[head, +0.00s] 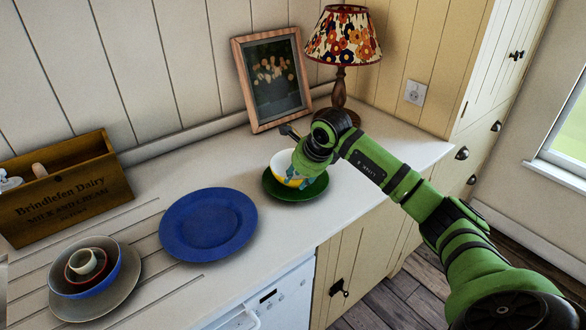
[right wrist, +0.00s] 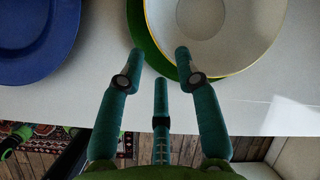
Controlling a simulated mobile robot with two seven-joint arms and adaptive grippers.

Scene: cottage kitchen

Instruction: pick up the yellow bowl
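The yellow bowl (head: 281,166), white inside with a yellow outside, stands on a green plate (head: 283,193) near the counter's front edge. My right gripper (head: 299,174) is at the bowl's right side and hides part of it. In the right wrist view, the bowl (right wrist: 247,45) shows its pale inside and thin yellow rim. My right gripper (right wrist: 160,54) is open there, its left fingertip over the green plate (right wrist: 148,62) and its right fingertip overlapping the bowl's rim. Whether it touches the rim I cannot tell. My left gripper is not in view.
A blue plate (head: 208,224) lies left of the green plate. Stacked bowls on a grey plate (head: 127,291) and a wooden crate (head: 70,198) stand further left. A framed picture (head: 241,79) and a lamp (head: 339,88) stand behind. Counter right of the lamp is clear.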

